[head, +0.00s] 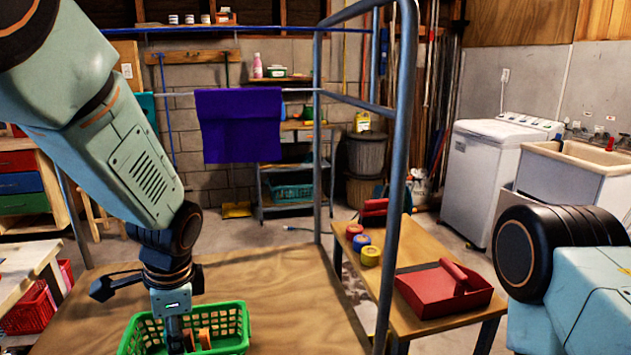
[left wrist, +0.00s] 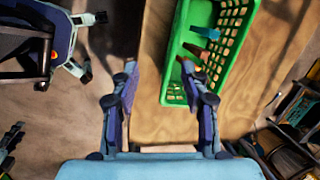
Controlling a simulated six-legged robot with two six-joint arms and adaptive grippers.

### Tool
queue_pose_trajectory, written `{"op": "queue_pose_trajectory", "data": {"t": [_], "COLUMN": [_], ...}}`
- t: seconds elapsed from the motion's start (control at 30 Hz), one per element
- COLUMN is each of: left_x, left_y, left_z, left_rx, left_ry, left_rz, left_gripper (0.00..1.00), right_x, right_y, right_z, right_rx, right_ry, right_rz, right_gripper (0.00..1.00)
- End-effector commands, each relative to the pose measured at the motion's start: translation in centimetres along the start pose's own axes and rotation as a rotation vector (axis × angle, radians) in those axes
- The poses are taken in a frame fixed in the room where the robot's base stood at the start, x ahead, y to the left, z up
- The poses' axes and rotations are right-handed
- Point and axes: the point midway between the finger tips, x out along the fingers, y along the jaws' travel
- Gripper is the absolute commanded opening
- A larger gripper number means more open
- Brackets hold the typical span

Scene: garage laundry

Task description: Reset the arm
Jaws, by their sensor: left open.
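My left arm comes in from the left in the head view and points down. My left gripper (head: 175,338) is at the green basket (head: 236,310), low in the picture. The right finger overlaps the near end of the basket (left wrist: 172,85) there. An orange-brown item (head: 204,338) sits in the basket, partly hidden. My right arm shows at the right edge of the head view; its gripper is out of the picture.
The basket stands on a wooden tabletop (head: 270,285). A blue metal frame (head: 402,170) rises at its right. Beyond is a bench with a red dustpan (head: 440,290) and tape rolls (head: 362,243). A purple cloth (head: 240,125) hangs behind. A white washer (head: 490,165) stands back right.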

Motion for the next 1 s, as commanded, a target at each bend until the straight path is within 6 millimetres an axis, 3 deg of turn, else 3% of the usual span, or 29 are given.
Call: {"op": "queue_pose_trajectory", "data": {"t": [0.23, 0.37, 0.47, 0.57, 0.7, 0.9, 1.0], "left_x": [2.4, 5.9, 9.2, 12.7, 17.0, 20.2, 21.0], "left_y": [-0.3, 1.6, 4.2, 8.2, 15.5, 25.3, 28.7], "left_z": [-1.7, -2.0, -1.4, -0.1, 3.2, 8.1, 9.7], "left_rx": [-0.276, -0.489, -0.662, -0.837, -1.047, -1.129, -1.134], "left_ry": [0.158, 0.254, 0.308, 0.332, 0.295, 0.125, 0.050], "left_rz": [-0.094, -0.093, -0.068, -0.023, 0.055, 0.169, 0.217], "left_gripper": [0.46, 0.46, 0.46, 0.46, 0.46, 0.46, 0.46], "right_x": [0.0, 0.1, 0.2, 0.3, 0.4, 0.5, 0.6], "right_y": [0.0, 0.0, 0.0, 0.0, 0.0, 0.0, 0.0], "right_z": [0.0, 0.0, 0.0, 0.0, 0.0, 0.0, 0.0], "right_rx": [0.000, 0.000, 0.000, 0.000, 0.000, 0.000, 0.000], "right_ry": [0.001, 0.000, 0.000, 0.000, 0.000, 0.000, 0.000], "right_rz": [0.000, 0.000, 0.000, 0.000, 0.000, 0.000, 0.000], "right_gripper": [0.40, 0.40, 0.40, 0.40, 0.40, 0.40, 0.40]}}
